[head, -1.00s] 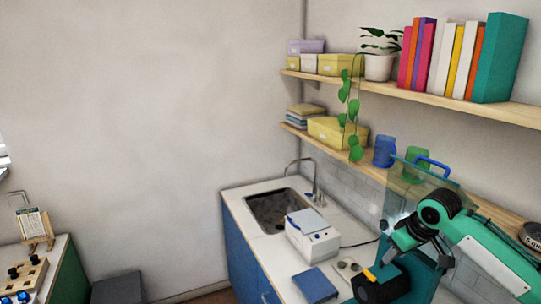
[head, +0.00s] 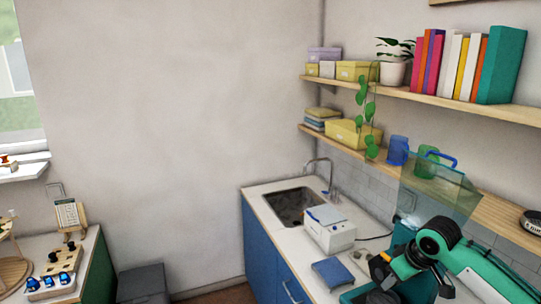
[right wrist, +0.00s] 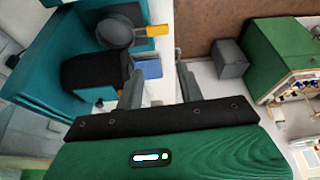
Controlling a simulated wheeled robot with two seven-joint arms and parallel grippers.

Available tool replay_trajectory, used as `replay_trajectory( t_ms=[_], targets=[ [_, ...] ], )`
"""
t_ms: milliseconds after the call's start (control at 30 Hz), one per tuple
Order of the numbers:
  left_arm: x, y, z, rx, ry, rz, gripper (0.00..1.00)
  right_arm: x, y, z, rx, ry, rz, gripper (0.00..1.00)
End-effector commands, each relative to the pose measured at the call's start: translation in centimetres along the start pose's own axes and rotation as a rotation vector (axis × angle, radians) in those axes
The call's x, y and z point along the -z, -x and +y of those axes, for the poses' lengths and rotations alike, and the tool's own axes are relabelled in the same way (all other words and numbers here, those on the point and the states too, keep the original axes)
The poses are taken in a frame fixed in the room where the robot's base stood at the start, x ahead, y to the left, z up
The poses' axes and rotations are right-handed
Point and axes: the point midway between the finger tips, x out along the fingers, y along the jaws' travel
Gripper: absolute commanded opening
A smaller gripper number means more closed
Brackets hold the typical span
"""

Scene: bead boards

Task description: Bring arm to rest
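My right arm (head: 460,250) comes in from the right in the head view, low over the right end of the counter. In the right wrist view my right gripper (right wrist: 158,86) has its two grey fingers apart, with nothing held between them. A blue pad (right wrist: 148,68) and the white counter show beyond the fingers. A teal machine (right wrist: 50,70) and a dark round part with a yellow handle (right wrist: 158,31) are close on the left side of that view. My left gripper is in neither view.
The counter (head: 285,231) holds a sink (head: 297,205), a white box-shaped device (head: 330,235) and the blue pad (head: 332,272). A clear lid (head: 440,190) stands beside my arm, below the loaded shelves. A green cabinet (head: 98,272) is at the left; a grey box (head: 143,284) stands near it.

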Motion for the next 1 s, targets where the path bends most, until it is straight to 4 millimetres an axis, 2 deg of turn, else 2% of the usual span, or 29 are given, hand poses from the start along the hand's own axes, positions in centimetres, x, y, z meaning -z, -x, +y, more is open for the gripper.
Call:
replay_trajectory(
  t_ms=[167, 333, 500, 600, 800, 1000],
  targets=[
    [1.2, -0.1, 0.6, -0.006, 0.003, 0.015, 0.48, -1.4, -2.5, -2.9, 0.017, 0.036, -0.003, 0.38],
    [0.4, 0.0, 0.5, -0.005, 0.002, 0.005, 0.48, -3.5, -5.2, -6.6, 0.035, 0.073, 0.001, 0.38],
    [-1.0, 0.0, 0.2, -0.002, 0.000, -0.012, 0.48, -6.9, -8.2, -11.6, 0.060, 0.098, 0.016, 0.38],
    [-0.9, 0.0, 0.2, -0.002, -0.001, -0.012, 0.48, -9.1, -9.3, -14.2, 0.069, 0.098, 0.028, 0.38],
    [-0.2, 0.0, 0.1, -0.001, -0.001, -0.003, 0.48, -13.7, -10.6, -18.6, 0.075, 0.062, 0.046, 0.38],
    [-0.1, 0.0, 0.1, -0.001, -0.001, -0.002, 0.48, -18.9, -10.5, -21.5, 0.054, -0.014, 0.047, 0.38]
  ],
)
